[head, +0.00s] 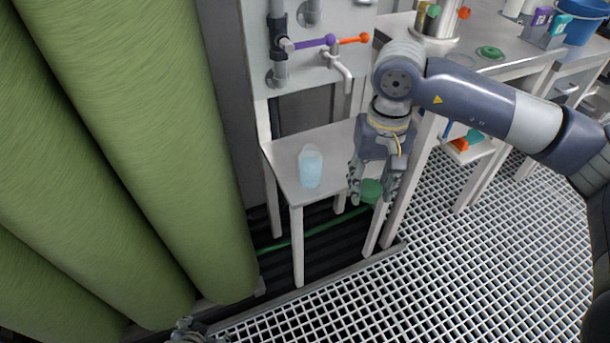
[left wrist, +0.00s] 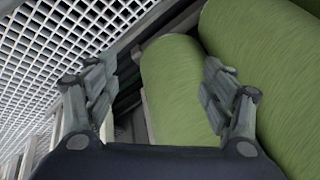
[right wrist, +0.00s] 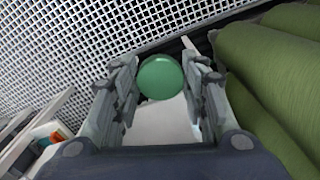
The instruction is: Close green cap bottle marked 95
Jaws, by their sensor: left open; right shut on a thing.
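My right gripper (head: 372,192) is shut on a round green cap (head: 371,191) and holds it in the air at the front right edge of the small white table (head: 290,182). The cap also shows between the fingers in the right wrist view (right wrist: 160,78). A translucent bottle with pale blue contents (head: 310,168) stands upright on the table, to the left of the right gripper, with no cap seen on it. No number can be read on it. My left gripper (left wrist: 158,85) is open and empty near the green cylinders; only its tip shows at the bottom of the head view.
Large green cylinders (head: 120,130) fill the left side. A wall panel with pipes, a purple valve handle (head: 315,43) and a tap (head: 340,65) is above the small table. A bench (head: 510,52) at the upper right bears another green lid (head: 490,52) and containers. White grating covers the floor.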

